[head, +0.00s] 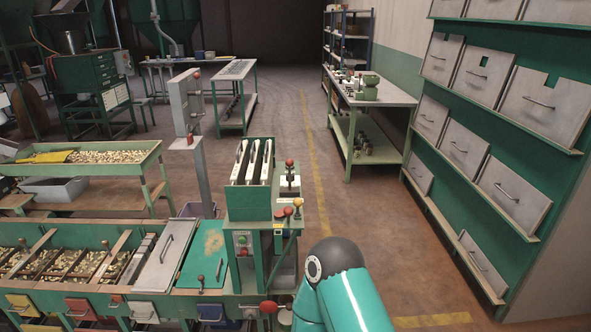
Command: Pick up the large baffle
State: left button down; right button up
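Several grey metal plates with bar handles, which look like baffles of different sizes, rest on the ledges of a green sloping rack at the right. A wide notched plate (548,98) is in the upper row at the right. A large plain plate (512,196) is in the row below it, and another plain plate (480,264) stands on the lowest ledge. I cannot tell for sure which one is the large baffle. Another grey plate with a handle (165,256) lies over the hopper line at the lower left. Neither gripper is in view; only a teal link of my arm shows at bottom centre.
The hopper line with nuts (66,264) runs along the lower left. A green machine with upright slats (252,185) and red knobs ends it. A green workbench (370,95) stands further back. The brown floor (365,235) before the rack is clear.

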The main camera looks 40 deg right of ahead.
aim_at(253, 172)
jog(key=z, duration=0.3)
jog(key=i, duration=1)
jog(key=u, duration=0.05)
